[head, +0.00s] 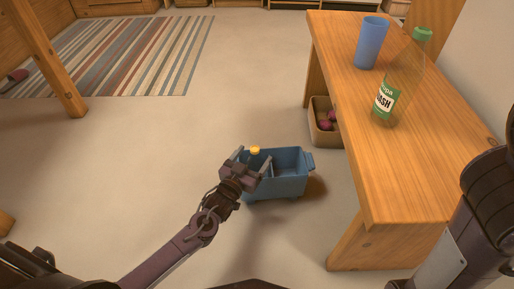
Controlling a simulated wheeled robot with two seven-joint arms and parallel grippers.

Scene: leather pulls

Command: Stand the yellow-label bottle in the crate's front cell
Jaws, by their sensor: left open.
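A blue crate (291,183) with a divider stands on the floor left of the wooden bench. A bottle with a yellow cap (255,150) stands about upright at the crate's left side, seemingly in its left cell. Its label and lower part are hidden by my gripper and the crate. My left gripper (252,159) is open at the crate's left end, with one finger on each side of the bottle. Whether the fingers touch it I cannot tell. My right arm shows at the right edge, but its gripper is not in view.
A wooden bench (420,170) fills the right, carrying a blue cup (371,43) and a clear green-capped bottle (407,80). Floor is clear left, up to a striped rug (130,55).

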